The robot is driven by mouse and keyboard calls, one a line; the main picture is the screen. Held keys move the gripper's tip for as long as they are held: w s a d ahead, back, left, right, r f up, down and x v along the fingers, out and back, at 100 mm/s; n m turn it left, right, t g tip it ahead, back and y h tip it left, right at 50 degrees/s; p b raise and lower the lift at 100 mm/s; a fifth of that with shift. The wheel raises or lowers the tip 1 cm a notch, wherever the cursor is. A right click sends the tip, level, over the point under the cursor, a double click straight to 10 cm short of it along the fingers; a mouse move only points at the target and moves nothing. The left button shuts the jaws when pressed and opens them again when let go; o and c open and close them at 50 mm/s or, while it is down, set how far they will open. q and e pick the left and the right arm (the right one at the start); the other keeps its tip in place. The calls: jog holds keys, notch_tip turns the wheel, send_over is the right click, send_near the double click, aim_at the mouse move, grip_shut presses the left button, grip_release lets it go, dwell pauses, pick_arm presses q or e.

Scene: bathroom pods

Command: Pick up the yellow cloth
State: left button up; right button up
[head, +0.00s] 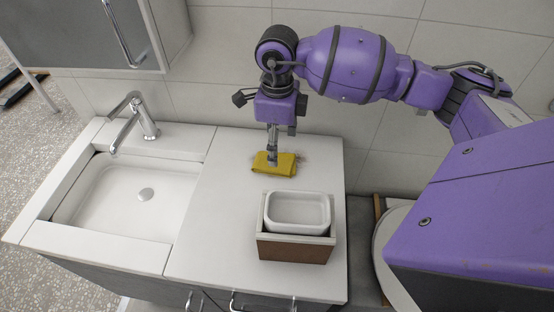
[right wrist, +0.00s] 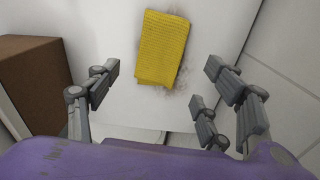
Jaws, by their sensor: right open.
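The yellow cloth (head: 275,163) lies folded on the white countertop, behind the box with the white basin in the head view. In the right wrist view the cloth (right wrist: 162,48) shows as a ribbed yellow rectangle, with a brownish smudge on the counter around it. My right gripper (head: 272,158) points down over the cloth in the head view. In the right wrist view its fingers (right wrist: 160,85) are spread wide and empty, on either side of the cloth's near end. I cannot tell the exact height above it. My left gripper is not in view.
A brown box (head: 295,249) holding a white basin (head: 298,208) stands in front of the cloth. A sink (head: 130,195) with a metal faucet (head: 147,122) is at the left. The tiled wall (head: 235,60) is close behind. The counter left of the cloth is clear.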

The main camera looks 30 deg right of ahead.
aim_at(286, 167)
notch_tip(286, 167, down, 6)
jog(key=shift+a+r+p, duration=0.1)
jog(key=shift+p, duration=0.3)
jog(key=c, duration=0.8)
